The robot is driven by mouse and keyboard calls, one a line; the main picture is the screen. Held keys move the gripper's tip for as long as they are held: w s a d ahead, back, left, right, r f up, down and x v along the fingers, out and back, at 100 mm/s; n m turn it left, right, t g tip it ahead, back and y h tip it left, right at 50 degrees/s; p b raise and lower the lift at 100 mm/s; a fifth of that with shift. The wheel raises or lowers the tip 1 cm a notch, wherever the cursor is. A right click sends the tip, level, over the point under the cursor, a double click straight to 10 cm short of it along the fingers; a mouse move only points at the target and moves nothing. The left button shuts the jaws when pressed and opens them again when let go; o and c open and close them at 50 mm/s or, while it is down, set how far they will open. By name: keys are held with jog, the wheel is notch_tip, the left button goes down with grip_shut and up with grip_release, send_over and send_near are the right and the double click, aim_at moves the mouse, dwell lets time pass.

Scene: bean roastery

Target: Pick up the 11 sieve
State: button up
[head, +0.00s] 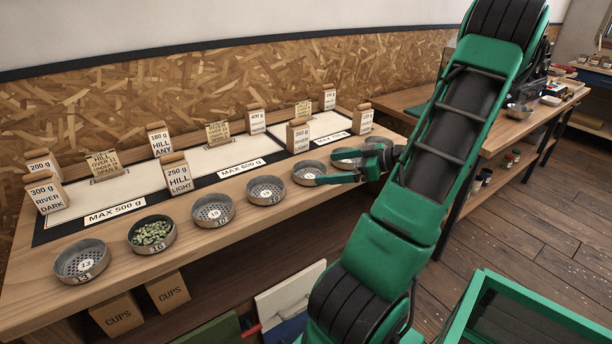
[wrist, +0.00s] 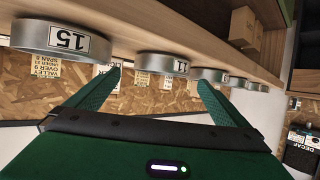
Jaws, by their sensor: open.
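The 11 sieve (wrist: 162,63) is a round grey metal dish with a white number tag on its side. In the wrist view, which is upside down, it shows beyond and between my two green fingertips. In the head view it appears to be the sieve (head: 309,169) by my fingertips, its front partly covered by a finger and its number not readable. My gripper (head: 322,178) is open and empty, low at the bench front and pointing left. It also fills the lower wrist view (wrist: 160,84). Whether the fingers touch the sieve is unclear.
The 15 sieve (wrist: 65,38) stands close beside it, nearer my gripper. Several sieves line the wooden bench's front edge, one holding green beans (head: 152,233). A green-framed case (head: 525,310) is at lower right.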

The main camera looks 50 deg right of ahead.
aim_at(313, 177)
jog(key=shift+x, duration=3.35)
jog(key=shift+s+a+f, duration=0.1)
jog(key=shift+s+a, duration=0.05)
jog(key=c, duration=1)
